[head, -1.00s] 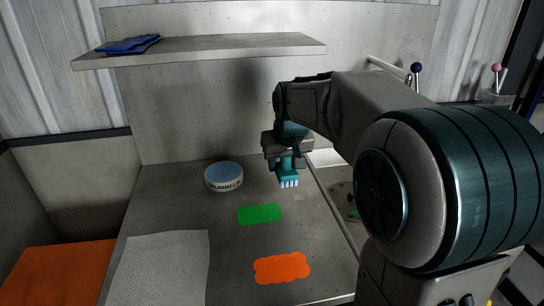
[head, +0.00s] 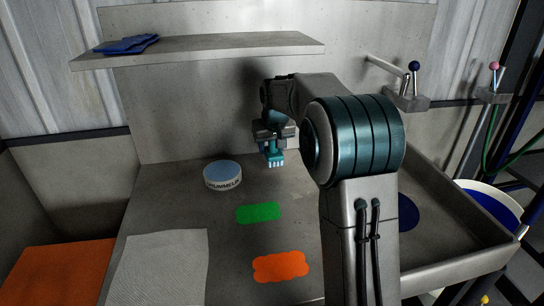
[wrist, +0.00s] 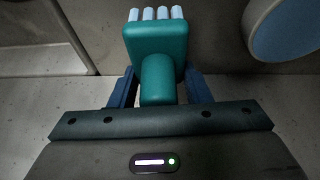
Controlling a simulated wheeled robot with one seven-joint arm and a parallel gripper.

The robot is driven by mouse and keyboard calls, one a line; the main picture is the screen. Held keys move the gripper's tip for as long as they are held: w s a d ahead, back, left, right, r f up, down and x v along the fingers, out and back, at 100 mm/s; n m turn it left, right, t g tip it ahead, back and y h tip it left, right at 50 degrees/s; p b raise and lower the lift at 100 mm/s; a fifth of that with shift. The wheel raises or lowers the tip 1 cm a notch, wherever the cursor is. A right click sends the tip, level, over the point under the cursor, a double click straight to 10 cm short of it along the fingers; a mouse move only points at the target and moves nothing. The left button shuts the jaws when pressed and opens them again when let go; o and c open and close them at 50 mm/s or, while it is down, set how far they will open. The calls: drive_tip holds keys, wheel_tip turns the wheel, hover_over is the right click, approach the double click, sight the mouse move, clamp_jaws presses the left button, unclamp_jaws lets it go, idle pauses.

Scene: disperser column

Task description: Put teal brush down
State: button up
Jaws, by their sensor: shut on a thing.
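The teal brush (head: 275,155) has pale bristles and hangs bristles down from my gripper (head: 273,140) in the head view. My gripper is shut on its handle and holds it over the back of the grey worktop, right of the round tin. In the wrist view the teal brush (wrist: 157,52) sits between the two blue fingers of my gripper (wrist: 157,88), with its white bristle tufts at the far end. Whether the bristles touch the worktop is hard to tell.
On the worktop (head: 190,215) are a blue-topped round tin (head: 222,176), a green mat (head: 258,212), an orange mat (head: 281,267) and a pale cloth (head: 160,268). A shelf (head: 220,48) with blue cloths (head: 128,44) overhangs the back. A bucket (head: 492,203) stands at right.

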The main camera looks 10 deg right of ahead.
sight(271, 154)
drive_tip(key=shift+w+f, duration=0.2)
drive_tip(key=shift+f, duration=1.6)
drive_tip(key=shift+f+b, duration=0.1)
drive_tip(key=shift+b, duration=0.25)
drive_tip(key=o, duration=1.3)
drive_tip(key=shift+r, duration=0.3)
drive_tip(key=p+v, duration=0.1)
drive_tip(key=v, duration=0.6)
drive_tip(key=shift+s+r, duration=0.1)
drive_tip(key=shift+s, duration=0.05)
